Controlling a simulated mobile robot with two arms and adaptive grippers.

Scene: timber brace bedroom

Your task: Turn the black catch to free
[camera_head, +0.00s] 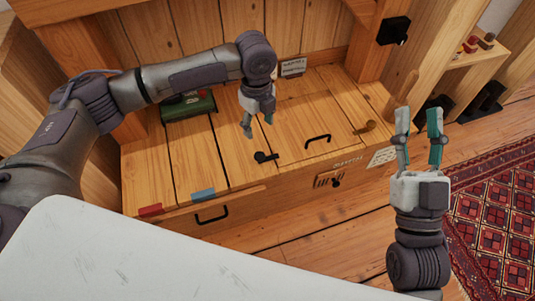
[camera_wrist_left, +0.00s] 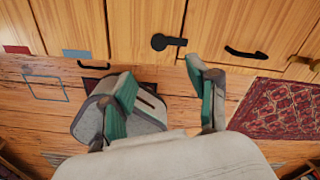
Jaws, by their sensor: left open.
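The black catch (camera_head: 265,157) lies on the plank top of the wooden chest (camera_head: 240,180), near its front edge. It also shows in the left wrist view (camera_wrist_left: 168,42), with a round end at the left and a short arm pointing right. My left gripper (camera_head: 259,125) is open and empty, pointing down above the chest top, apart from the catch. In the left wrist view its fingers (camera_wrist_left: 160,76) stand apart, with the catch beyond them. My right gripper (camera_head: 419,112) is open and empty, pointing up at the right, clear of the chest.
A black handle (camera_head: 318,139) and a brass catch (camera_head: 365,127) sit to the right on the chest top. A green object (camera_head: 188,106) lies at the back left. Red (camera_head: 150,209) and blue (camera_head: 203,194) patches mark the front edge. A patterned rug (camera_head: 495,215) lies at right.

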